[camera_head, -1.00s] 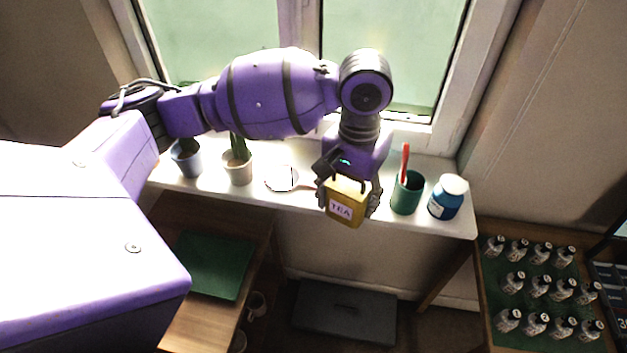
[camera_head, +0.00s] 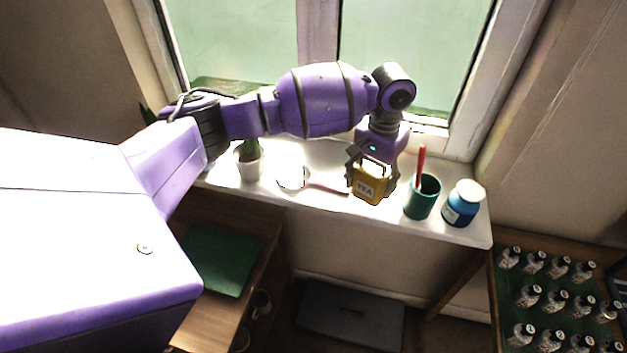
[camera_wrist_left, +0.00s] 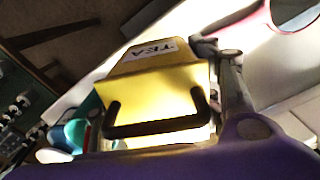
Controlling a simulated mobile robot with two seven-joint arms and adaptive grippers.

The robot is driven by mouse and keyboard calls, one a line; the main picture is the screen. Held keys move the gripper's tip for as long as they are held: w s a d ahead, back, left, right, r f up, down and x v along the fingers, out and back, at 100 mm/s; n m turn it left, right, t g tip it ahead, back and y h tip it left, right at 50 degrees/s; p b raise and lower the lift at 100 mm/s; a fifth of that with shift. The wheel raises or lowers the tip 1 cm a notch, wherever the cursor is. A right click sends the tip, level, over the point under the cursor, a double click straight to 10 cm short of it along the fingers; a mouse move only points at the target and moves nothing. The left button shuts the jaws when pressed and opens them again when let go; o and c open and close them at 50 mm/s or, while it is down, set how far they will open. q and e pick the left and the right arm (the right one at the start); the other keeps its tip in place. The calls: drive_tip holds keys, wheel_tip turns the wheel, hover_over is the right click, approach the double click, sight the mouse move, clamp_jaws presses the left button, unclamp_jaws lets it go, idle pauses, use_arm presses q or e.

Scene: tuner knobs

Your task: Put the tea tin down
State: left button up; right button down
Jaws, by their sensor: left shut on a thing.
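The yellow tea tin (camera_head: 371,188) has a white TEA label and is upright at the front part of the white windowsill (camera_head: 330,202). My left gripper (camera_head: 372,180) comes down from above and is shut on the tin, with fingers at its two sides. In the left wrist view the tin (camera_wrist_left: 160,85) fills the middle, with its dark handle facing the camera and a finger beside it. I cannot tell whether the tin's base touches the sill. My right gripper is not in view.
A green cup (camera_head: 421,199) with a red-handled item stands close right of the tin, then a blue jar (camera_head: 463,204). A hand mirror (camera_head: 293,178) lies to the left, its handle reaching toward the tin. A potted plant (camera_head: 249,165) stands farther left.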

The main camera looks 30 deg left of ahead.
use_arm(q)
drive_tip(key=shift+w+f, duration=0.15)
drive_tip(key=shift+w, duration=0.2)
drive_tip(key=shift+w+a+f, duration=0.1)
drive_tip(key=shift+f, duration=1.6)
drive_tip(key=o, duration=1.4)
drive_tip(key=shift+f, duration=0.15)
drive_tip(key=shift+c, duration=0.2)
wheel_tip(320, 180, up, 12)
drive_tip(key=shift+r, duration=0.2)
